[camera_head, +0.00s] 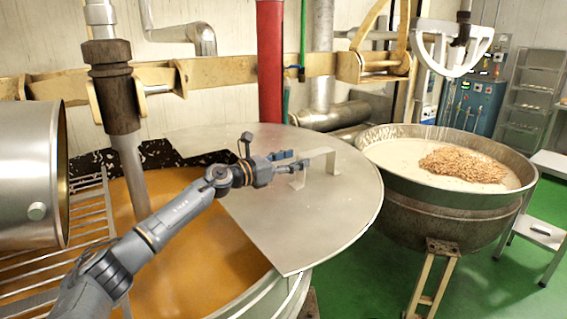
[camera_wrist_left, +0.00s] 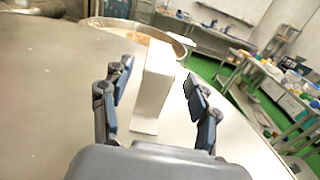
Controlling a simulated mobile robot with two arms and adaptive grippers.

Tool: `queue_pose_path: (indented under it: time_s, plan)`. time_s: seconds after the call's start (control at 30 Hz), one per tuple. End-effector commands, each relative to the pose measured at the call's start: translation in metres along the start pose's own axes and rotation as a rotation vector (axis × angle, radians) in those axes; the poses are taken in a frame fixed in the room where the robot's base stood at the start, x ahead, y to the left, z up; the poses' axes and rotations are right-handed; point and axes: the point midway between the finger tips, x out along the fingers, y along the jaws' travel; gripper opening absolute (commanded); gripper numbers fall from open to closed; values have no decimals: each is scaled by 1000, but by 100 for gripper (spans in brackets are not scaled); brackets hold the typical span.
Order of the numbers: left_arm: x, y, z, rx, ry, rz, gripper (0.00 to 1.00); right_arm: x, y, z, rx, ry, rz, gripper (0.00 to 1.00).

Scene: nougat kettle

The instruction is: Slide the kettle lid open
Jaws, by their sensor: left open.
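The kettle lid (camera_head: 312,222) is a flat grey metal plate lying over the right part of the large kettle (camera_head: 282,288). The left part of the kettle is uncovered and shows orange-brown contents. A pale bridge-shaped handle (camera_head: 334,156) stands on the lid. My left gripper (camera_head: 303,165) reaches over the lid at the handle. In the left wrist view the open fingers (camera_wrist_left: 155,95) are on either side of the upright handle (camera_wrist_left: 153,85), with visible gaps. Whether a finger touches it elsewhere I cannot tell. My right gripper is in neither view.
A second kettle (camera_head: 425,205) with pale contents and a heap of nuts stands to the right. A red column (camera_head: 270,60) rises behind the lid. A metal drum (camera_head: 30,180) and a grate (camera_head: 92,215) are at left. Green floor (camera_head: 365,275) shows between the kettles.

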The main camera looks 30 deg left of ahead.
Motion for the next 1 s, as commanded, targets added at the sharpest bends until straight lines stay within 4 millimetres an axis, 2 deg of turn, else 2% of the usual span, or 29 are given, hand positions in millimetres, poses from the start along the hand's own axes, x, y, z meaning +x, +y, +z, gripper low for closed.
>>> queue_pose_path:
  time_s: [0.1, 0.3, 0.9, 1.0]
  plan:
    - [-19, 0, -1, 1, 3, 0, 60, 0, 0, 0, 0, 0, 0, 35]
    - [-33, 0, 0, -1, 1, -1, 60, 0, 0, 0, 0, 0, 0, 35]
    - [-35, 0, 1, 0, 0, -1, 60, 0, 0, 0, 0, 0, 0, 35]
    - [-35, 0, 10, 0, -1, 0, 60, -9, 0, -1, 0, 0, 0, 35]
